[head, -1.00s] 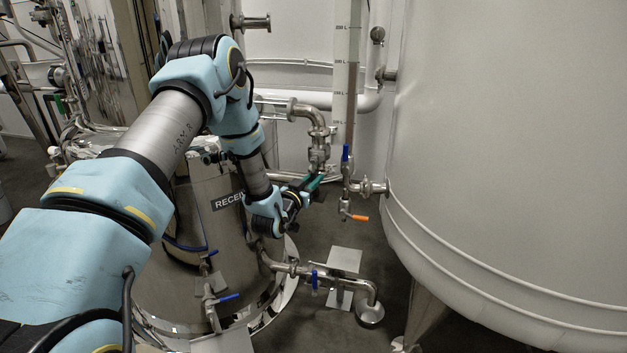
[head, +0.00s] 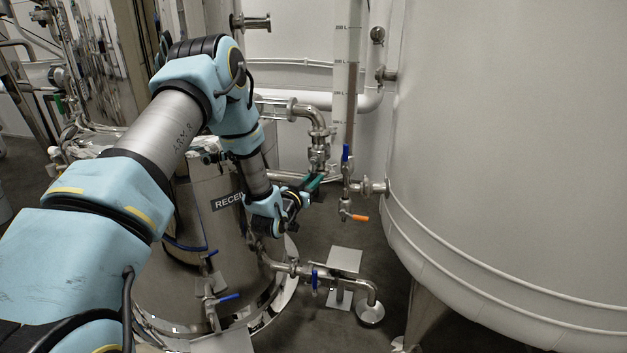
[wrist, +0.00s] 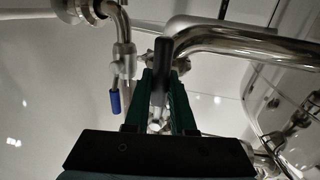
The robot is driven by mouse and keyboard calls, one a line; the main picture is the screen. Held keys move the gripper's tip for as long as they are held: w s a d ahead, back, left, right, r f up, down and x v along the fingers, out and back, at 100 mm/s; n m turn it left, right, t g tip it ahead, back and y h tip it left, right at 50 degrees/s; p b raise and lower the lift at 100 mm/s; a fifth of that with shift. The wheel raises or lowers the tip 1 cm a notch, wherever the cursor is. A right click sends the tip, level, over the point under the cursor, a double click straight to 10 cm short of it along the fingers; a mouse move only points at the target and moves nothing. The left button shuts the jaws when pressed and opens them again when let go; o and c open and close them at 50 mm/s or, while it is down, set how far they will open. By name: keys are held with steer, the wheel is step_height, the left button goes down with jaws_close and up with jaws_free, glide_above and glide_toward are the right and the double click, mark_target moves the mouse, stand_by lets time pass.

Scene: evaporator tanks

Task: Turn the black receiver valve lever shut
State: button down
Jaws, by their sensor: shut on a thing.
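The black valve lever (wrist: 163,58) stands between the green fingers of my gripper (wrist: 159,82) in the wrist view, with its end reaching past the fingertips. My gripper is shut on it. In the head view, my gripper (head: 312,184) is beside the steel pipework at the right of the shiny receiver tank (head: 190,195), below a valve body (head: 319,160). The lever is mostly hidden there by my gripper and wrist. The lever's pivot is hard to make out.
A valve with a blue lever (head: 346,153) and an orange lever (head: 360,218) stands close right of my gripper. The large pale tank (head: 510,150) fills the right. A lower pipe with a blue handle (head: 315,279) runs below. Open floor shows between the tanks.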

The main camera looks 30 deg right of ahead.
steer(key=shift+a+m, duration=0.1)
steer(key=shift+m, duration=0.2)
steer(key=w+a+r+m+t+y+b, duration=0.1)
steer(key=w+a+r+m+y+b, duration=0.2)
steer(key=m, duration=1.2)
steer(key=shift+w+a+r+y+b, duration=0.4)
steer(key=shift+w+a+r+b, duration=0.15)
steer(key=shift+r+b, duration=0.95)
steer(key=c, duration=0.8)
jaws_free()
steer(key=shift+o, duration=0.2)
steer(key=shift+s+a, duration=0.1)
steer(key=shift+s, duration=0.05)
